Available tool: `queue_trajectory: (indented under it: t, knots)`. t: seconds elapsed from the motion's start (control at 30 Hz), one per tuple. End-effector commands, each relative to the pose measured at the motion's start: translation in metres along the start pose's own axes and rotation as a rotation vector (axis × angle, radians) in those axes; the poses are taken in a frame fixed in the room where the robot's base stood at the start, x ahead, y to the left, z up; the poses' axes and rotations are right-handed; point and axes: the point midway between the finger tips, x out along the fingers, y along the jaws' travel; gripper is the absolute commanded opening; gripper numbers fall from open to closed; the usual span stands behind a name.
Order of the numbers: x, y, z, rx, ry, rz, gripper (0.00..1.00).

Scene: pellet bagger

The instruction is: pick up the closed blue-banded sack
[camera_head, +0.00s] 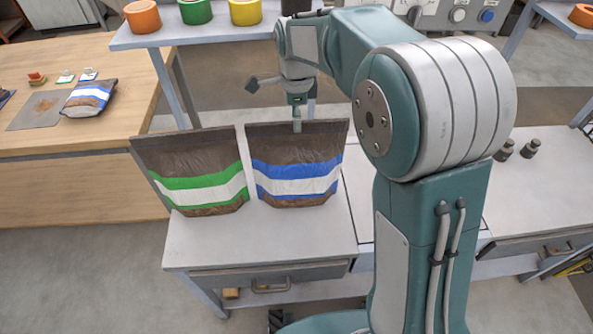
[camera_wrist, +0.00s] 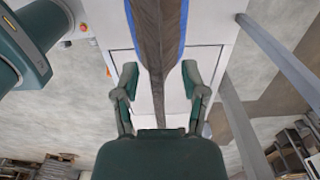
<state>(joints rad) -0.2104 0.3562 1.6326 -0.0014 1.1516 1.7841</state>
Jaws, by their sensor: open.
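The blue-banded sack (camera_head: 297,180) stands upright on the light bench, its brown top edge facing up. My gripper (camera_head: 297,112) is at the middle of that top edge, with one finger showing in front of it. In the wrist view the sack (camera_wrist: 160,28) is seen nearly edge-on as a narrow brown strip with blue sides. The open fingers of my gripper (camera_wrist: 159,72) lie on either side of the strip, with gaps visible. Whether the sack's top is sealed cannot be told.
A green-banded sack (camera_head: 195,180) stands close on the left. Another blue-banded sack (camera_head: 90,97) lies on the wooden table (camera_head: 60,140). A shelf behind holds orange, green and yellow containers (camera_head: 195,12). Small weights (camera_head: 530,147) sit on the right.

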Motion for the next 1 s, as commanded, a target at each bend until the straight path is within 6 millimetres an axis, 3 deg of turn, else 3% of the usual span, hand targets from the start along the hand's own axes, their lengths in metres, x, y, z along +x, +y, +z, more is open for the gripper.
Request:
queue_trajectory:
  t: [0.23, 0.53, 0.57, 0.67, 0.7, 1.0]
  knots:
    - [0.038, 0.004, -0.003, 0.0, -0.002, 0.003, 0.56]
    - [0.044, 0.004, -0.001, 0.0, -0.001, 0.0, 0.56]
    - [0.044, 0.004, -0.001, 0.0, 0.0, 0.0, 0.51]
    - [0.044, 0.004, -0.001, 0.0, 0.0, 0.0, 0.07]
    - [0.044, 0.004, -0.001, 0.0, 0.0, 0.001, 0.0]
    - [0.043, 0.003, -0.001, 0.0, -0.002, -0.001, 0.0]
